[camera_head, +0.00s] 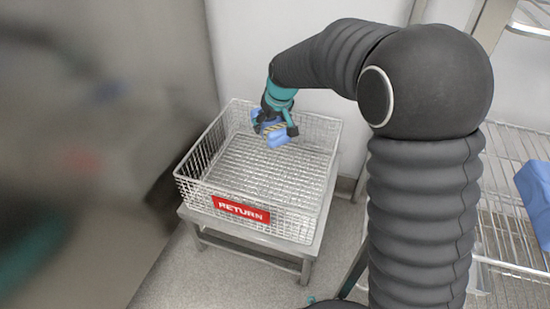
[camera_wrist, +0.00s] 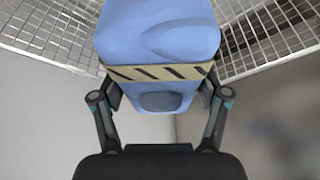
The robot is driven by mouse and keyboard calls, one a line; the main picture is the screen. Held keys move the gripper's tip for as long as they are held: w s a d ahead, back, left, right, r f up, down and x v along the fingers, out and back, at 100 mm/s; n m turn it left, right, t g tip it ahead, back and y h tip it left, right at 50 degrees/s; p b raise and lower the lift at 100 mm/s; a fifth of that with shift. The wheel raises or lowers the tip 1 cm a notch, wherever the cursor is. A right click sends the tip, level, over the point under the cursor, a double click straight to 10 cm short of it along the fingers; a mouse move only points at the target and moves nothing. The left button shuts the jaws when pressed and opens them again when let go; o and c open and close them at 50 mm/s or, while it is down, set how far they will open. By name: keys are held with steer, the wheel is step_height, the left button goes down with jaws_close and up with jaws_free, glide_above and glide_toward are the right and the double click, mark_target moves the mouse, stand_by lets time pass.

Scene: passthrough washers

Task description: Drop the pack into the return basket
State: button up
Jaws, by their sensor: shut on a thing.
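The pack is a blue wrapped bundle with a striped tape band; in the wrist view the pack (camera_wrist: 160,35) fills the upper middle. My gripper (camera_wrist: 160,95) is shut on it, one finger at each side near the band. In the head view my gripper (camera_head: 273,124) holds the pack (camera_head: 279,138) over the far part of the return basket (camera_head: 193,160). The basket is a wire basket with a red RETURN label (camera_head: 241,209) on its front. I cannot tell exactly how high the pack is above the basket floor. The basket looks empty otherwise.
The basket stands on a low grey metal stand (camera_head: 250,248). A wire shelf rack (camera_head: 510,165) at the right holds another blue bundle (camera_head: 538,195). A large blurred grey surface (camera_head: 90,120) fills the left. A pale wall stands behind the basket.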

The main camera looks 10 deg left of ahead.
steer(key=shift+d+f+b, duration=0.1)
steer(key=shift+f+b, duration=1.75)
steer(key=shift+f, duration=1.05)
steer(key=o, duration=1.4)
steer(key=v, duration=1.2)
steer(key=shift+s, duration=0.1)
